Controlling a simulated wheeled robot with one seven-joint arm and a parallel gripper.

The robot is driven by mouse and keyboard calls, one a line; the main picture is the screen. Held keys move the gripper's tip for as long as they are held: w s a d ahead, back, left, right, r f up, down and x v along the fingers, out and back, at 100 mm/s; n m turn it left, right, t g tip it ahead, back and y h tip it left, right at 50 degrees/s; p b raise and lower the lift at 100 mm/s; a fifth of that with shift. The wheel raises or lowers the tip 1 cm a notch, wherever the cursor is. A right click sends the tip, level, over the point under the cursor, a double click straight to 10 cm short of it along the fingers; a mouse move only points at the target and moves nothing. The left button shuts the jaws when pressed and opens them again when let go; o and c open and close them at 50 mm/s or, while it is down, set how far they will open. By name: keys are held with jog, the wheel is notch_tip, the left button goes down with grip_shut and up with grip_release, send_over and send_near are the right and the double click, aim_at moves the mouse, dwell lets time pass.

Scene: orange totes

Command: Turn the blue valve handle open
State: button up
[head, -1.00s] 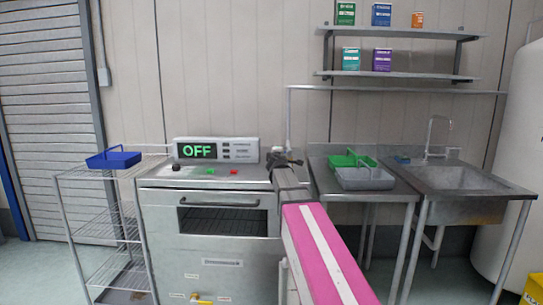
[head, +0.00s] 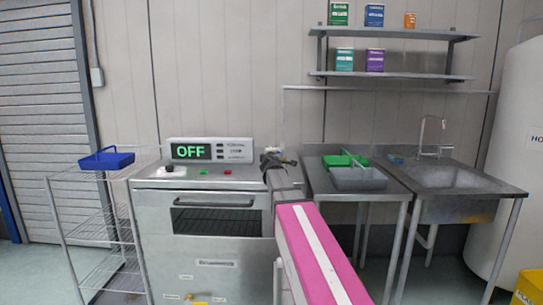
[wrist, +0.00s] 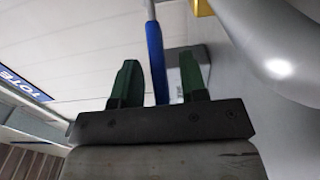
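The blue valve handle (wrist: 156,58) is a long, narrow blue bar near the top middle of the wrist view. It runs down between the two green fingertips of my gripper (wrist: 158,82). In the head view my gripper (head: 278,158) is small and dark above the right end of the oven top. I cannot make out the valve handle there.
The oven (head: 215,240) with a display reading OFF (head: 193,151) stands left of my arm. A steel table (head: 330,182) with grey and green baskets and a sink (head: 450,178) are on the right. A wire rack (head: 95,225) holds a blue basket (head: 107,158).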

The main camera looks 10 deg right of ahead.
jog(key=v, duration=1)
jog(key=shift+s, duration=0.15)
